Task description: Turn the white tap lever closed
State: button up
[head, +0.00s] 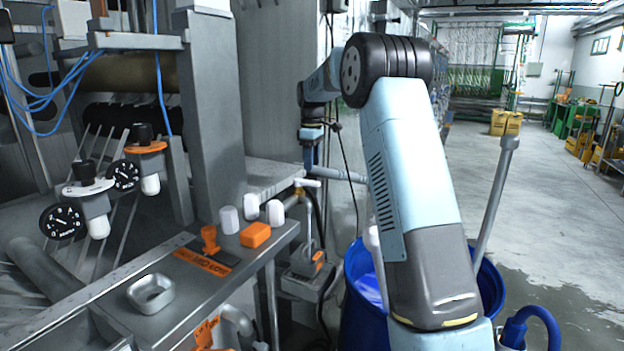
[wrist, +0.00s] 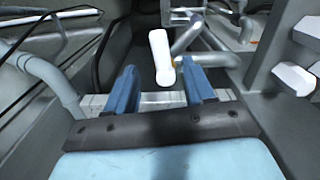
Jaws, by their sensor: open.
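The white tap lever (head: 307,183) sticks out near the pipe beside the metal bench in the head view. In the wrist view the lever (wrist: 160,55) shows as a white bar, lying beyond and between my two blue fingers. My gripper (wrist: 160,80) is open, with a finger on either side of the lever's line. In the head view my gripper (head: 311,158) hangs pointing down just above the lever. I cannot tell whether a finger touches it. The tap body below is partly hidden.
A metal bench (head: 215,300) holds an orange block (head: 255,235), white knobs and a small metal dish (head: 150,293). A grey pipe (head: 345,175) runs beside the tap. A blue barrel (head: 362,312) stands to the right. The floor further right is open.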

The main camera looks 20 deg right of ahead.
aim_at(312, 181)
notch_tip(312, 181, down, 6)
jog(key=shift+f, duration=0.25)
grip_shut()
dwell(0.6)
